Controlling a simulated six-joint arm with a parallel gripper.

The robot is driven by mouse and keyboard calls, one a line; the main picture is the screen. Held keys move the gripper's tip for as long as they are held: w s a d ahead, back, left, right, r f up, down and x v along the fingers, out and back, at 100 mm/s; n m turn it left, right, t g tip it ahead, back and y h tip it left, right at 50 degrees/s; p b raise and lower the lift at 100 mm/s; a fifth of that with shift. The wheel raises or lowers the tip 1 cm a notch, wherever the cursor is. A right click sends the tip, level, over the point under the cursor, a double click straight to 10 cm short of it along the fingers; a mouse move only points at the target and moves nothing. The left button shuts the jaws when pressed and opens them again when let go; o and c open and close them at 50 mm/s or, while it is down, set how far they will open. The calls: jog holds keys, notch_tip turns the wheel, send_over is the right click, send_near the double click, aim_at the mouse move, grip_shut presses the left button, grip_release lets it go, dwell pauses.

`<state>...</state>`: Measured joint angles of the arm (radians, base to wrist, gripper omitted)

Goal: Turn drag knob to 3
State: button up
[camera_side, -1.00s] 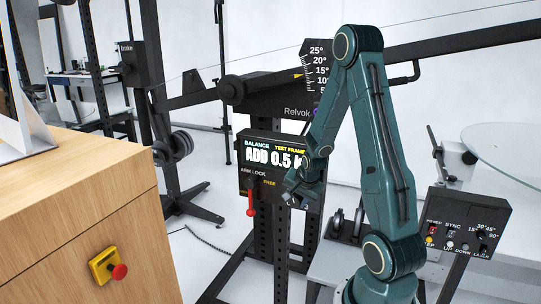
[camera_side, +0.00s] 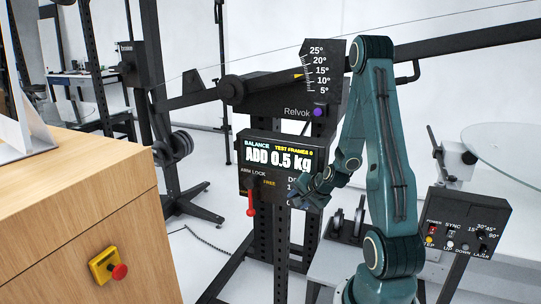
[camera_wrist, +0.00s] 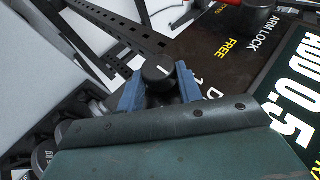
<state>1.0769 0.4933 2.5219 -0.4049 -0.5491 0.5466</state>
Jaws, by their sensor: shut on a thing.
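The drag knob (camera_wrist: 157,68) is black and round with a white pointer line, and shows in the middle of the wrist view. It sits on the black front panel (camera_side: 247,157) below the display. My gripper (camera_wrist: 159,84) is shut on it, with one blue finger on each side. In the side view my gripper (camera_side: 301,196) is at the lower right of the panel and hides the knob.
The display (camera_side: 278,158) reads "ADD 0.5 kg". A red arm-lock lever (camera_side: 251,203) hangs left of my gripper, near the word FREE. A control box (camera_side: 465,225) stands at the right. A wooden cabinet (camera_side: 75,190) with a red button (camera_side: 119,271) is at the left.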

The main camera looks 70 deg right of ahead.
jog(key=o, duration=1)
jog(key=shift+r, duration=0.15)
jog(key=shift+r, duration=9.85)
